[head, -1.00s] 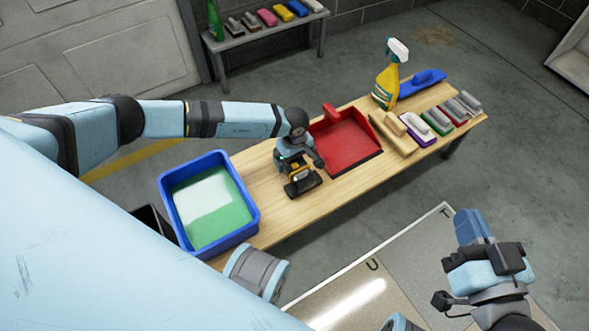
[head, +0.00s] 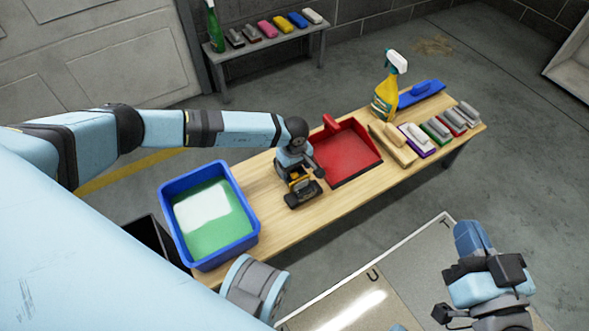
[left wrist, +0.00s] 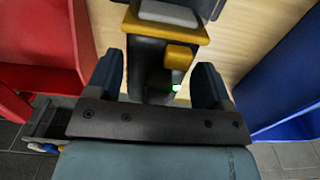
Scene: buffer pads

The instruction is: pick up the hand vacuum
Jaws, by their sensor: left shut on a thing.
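The hand vacuum (head: 303,190), black with yellow parts, is at the middle of the wooden table, between the blue tub and the red dustpan. My left gripper (head: 294,168) reaches down over it from above and is shut on it. In the left wrist view, the dark and yellow body of the vacuum (left wrist: 150,52) lies between the two fingers of my left gripper (left wrist: 158,82). I cannot tell whether its underside is clear of the table. My right gripper (head: 470,238) is off the table at the lower right; its fingers cannot be made out.
The blue tub (head: 250,243) with green and white inside is left of the vacuum. The red dustpan (head: 345,155) is close on the right. Beyond it stand a spray bottle (head: 386,95), a blue float (head: 420,93) and several brushes or pads. A bench (head: 265,47) is behind.

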